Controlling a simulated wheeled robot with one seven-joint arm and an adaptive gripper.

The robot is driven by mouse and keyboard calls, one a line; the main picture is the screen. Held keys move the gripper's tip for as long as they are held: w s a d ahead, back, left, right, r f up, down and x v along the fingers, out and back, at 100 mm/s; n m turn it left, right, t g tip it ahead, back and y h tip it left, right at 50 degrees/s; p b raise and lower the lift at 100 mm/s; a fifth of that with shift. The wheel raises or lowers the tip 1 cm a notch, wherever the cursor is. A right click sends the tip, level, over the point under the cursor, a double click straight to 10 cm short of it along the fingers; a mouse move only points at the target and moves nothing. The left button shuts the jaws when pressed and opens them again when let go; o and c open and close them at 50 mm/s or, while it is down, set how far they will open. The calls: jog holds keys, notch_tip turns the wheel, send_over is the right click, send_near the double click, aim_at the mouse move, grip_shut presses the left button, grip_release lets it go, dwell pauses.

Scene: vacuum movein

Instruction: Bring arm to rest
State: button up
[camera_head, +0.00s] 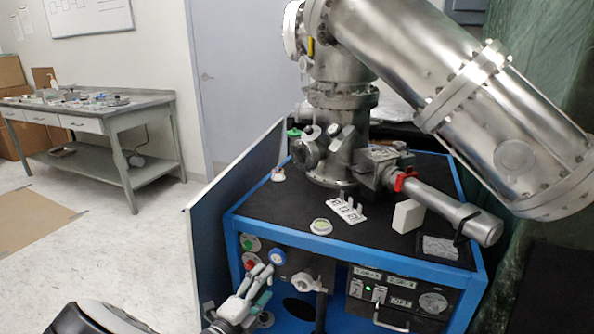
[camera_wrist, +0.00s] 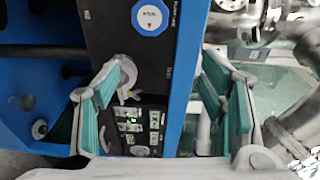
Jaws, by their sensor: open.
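My gripper (camera_head: 256,284) is at the bottom centre-left of the head view, in front of the blue-framed bench (camera_head: 345,236). Its grey fingers with teal pads are spread, and nothing is seen between them. In the wrist view my gripper (camera_wrist: 163,80) shows one finger on each side, wide apart. Beyond the fingers is the black front panel (camera_wrist: 150,62) with a grey valve handle (camera_wrist: 124,72) and a blue-rimmed gauge (camera_wrist: 151,17). In the head view the handle (camera_head: 303,282) is right of the fingers and the gauge (camera_head: 277,257) just above them. Contact cannot be told.
A steel vacuum chamber (camera_head: 340,110) with a large cylinder (camera_head: 480,95) stands on the bench. A white block (camera_head: 408,216) and white tray (camera_head: 346,210) lie on top. A switch panel (camera_head: 395,295) is at front right.

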jog(key=s+d+r+m+g+h, duration=0.2)
jog(key=d+r+m+g+h, duration=0.2)
jog(key=d+r+m+g, duration=0.75)
jog(key=s+d+r+m+g+y, duration=0.1)
jog(key=s+d+r+m, duration=0.2)
jog(key=d+m, duration=0.3)
jog(key=s+d+r+m+g+y, duration=0.1)
jog(key=s+d+r+m, duration=0.25)
jog(key=d+m, duration=0.2)
jog(key=s+d+r+m+g, duration=0.2)
jog(key=s+d+m, duration=0.2)
jog(key=d+m, duration=0.15)
jog(key=s+d+r+m+g+y, duration=0.1)
jog(key=s+d+r+m+y, duration=0.15)
jog(key=s+m, duration=0.3)
jog(key=s+d+r+m+y, duration=0.2)
jog(key=s+r+m+y, duration=0.1)
jog(key=s+m, duration=0.3)
jog(key=s+a+m+t+y, duration=0.2)
jog(key=s+a+m+y, duration=0.15)
jog(key=s+m, duration=0.75)
notch_tip(320, 180, up, 18)
jog(key=s+n+t+p, duration=0.1)
jog(key=s+t+p, duration=0.1)
jog(key=p, duration=1.4)
jog(key=shift+s+d+r+n+t+y, duration=0.15)
jog(key=shift+s+r+n+t+y, duration=0.15)
jog(key=shift+t+y, duration=0.15)
